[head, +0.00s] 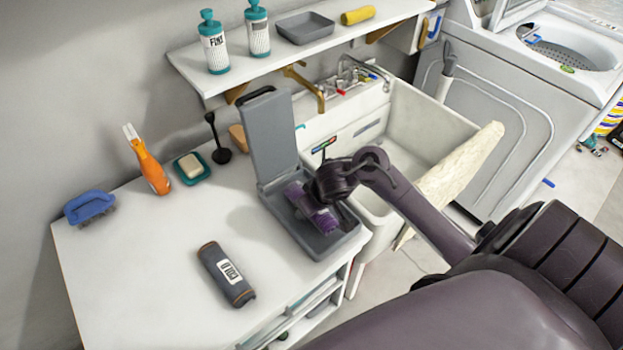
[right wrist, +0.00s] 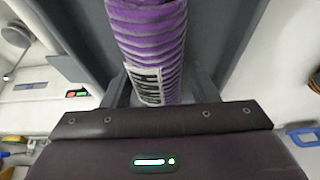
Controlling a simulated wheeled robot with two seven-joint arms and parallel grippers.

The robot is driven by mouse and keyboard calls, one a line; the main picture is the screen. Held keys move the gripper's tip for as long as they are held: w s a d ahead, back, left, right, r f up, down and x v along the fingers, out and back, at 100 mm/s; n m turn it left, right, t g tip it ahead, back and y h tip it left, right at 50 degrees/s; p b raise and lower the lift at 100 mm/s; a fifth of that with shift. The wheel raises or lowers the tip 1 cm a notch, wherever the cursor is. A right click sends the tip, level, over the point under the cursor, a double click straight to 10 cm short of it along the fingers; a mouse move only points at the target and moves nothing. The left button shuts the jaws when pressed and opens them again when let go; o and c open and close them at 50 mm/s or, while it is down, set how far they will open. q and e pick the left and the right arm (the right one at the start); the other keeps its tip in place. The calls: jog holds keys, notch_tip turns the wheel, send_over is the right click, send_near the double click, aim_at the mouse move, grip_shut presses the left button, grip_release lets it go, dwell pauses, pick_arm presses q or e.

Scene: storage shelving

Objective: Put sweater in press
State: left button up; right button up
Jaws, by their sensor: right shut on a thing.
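The press (head: 270,135) is a grey hinged case on the white counter, with its lid standing upright and its tray (head: 345,240) open. The sweater (head: 318,216) is a rolled purple knit with a white label, lying over or in the press tray. My right gripper (head: 325,185) reaches in from the right over the tray and is shut on the sweater. In the right wrist view the purple roll (right wrist: 148,45) extends away from between the fingers, with grey press surfaces around it. Whether the roll touches the tray bottom is unclear. My left gripper is not in view.
A dark grey roll with a label (head: 227,275) lies on the counter (head: 150,270). A sink (head: 425,125) lies right of the press; a shelf (head: 290,60) hangs above.

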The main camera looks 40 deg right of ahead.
jog(key=shift+f, duration=0.1)
jog(key=o, duration=1.2)
jog(key=shift+c, duration=0.2)
jog(key=p+v, duration=0.6)
jog(key=v, duration=0.5)
jog(key=shift+w, duration=0.2)
jog(key=shift+p+v, duration=0.4)
jog(key=shift+v, duration=0.35)
